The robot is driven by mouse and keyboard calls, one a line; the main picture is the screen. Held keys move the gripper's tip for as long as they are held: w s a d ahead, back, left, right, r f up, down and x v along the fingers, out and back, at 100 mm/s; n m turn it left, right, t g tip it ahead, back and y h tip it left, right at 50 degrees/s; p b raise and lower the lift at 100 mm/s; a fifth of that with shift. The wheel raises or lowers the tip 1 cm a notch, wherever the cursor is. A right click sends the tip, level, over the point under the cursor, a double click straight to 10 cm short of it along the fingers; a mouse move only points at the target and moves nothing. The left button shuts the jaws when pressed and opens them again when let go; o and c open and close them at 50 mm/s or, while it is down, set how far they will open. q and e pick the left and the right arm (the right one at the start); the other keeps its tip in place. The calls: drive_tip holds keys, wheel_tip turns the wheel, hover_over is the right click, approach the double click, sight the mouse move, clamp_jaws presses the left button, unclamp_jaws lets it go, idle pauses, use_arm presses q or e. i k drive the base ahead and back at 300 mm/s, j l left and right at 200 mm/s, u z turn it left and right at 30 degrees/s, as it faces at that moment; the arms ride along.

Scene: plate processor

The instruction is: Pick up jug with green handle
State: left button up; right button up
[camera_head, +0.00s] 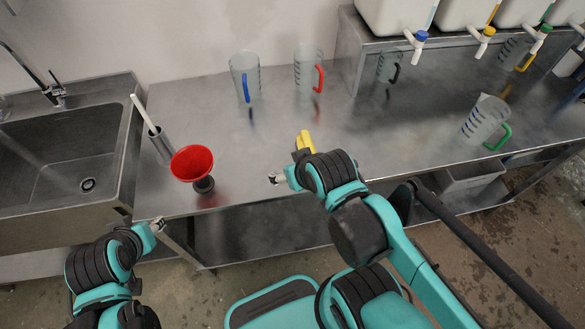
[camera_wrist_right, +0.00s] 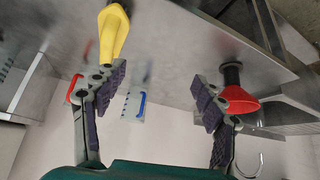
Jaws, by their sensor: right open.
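The jug with the green handle (camera_head: 485,120) stands on the steel counter at the right in the head view. It is clear, with its green handle facing right and toward me. My right gripper (camera_head: 277,180) is near the counter's front edge, far left of this jug. In the right wrist view my right gripper (camera_wrist_right: 158,88) is open, with nothing between its fingers. My left gripper (camera_head: 158,226) is low at the left, near the counter's front corner; its jaws are too small to read. The green-handled jug does not show in the wrist view.
Jugs with blue (camera_head: 245,78), red (camera_head: 308,68) and black (camera_head: 389,66) handles stand farther back. A red funnel (camera_head: 192,163) and a yellow object (camera_head: 306,141) stand near the front. A raised shelf (camera_head: 350,45) holds white containers. The counter between yellow object and green-handled jug is mostly clear.

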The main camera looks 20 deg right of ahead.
sight(489, 112)
drive_tip(key=z, duration=2.35)
drive_tip(key=u, duration=0.85)
drive_tip(key=i+l+u, duration=0.1)
drive_tip(key=l+u, duration=1.25)
drive_tip(key=l, duration=0.65)
drive_tip(key=k+l+u, duration=0.1)
drive_tip(key=l, duration=0.4)
drive_tip(key=k+l, duration=0.15)
drive_tip(key=l, duration=0.3)
drive_tip(key=i+u, duration=0.05)
